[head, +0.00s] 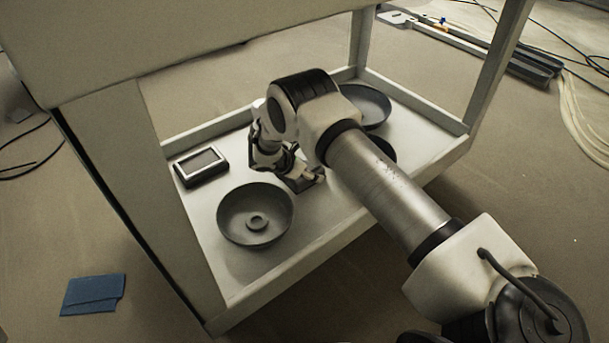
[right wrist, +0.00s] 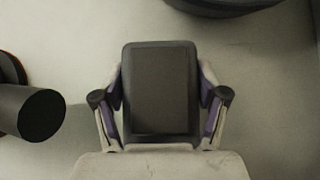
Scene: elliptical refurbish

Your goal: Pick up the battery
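The battery (right wrist: 160,92) is a dark rectangular block in the right wrist view. It lies centred between the two fingers of my right gripper (right wrist: 160,100), with the purple pads close against both sides and no clear gap. In the head view my right gripper (head: 307,181) is low over the shelf, and the battery is mostly hidden under and beside it. My left gripper is not in view.
The pale shelf (head: 330,212) holds a grey bowl-like part (head: 236,216) with a central hub, a small box with a dark panel (head: 201,166), and another round dish (head: 368,104) behind my arm. A post and a top panel frame the shelf. A blue sheet (head: 92,294) lies on the floor.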

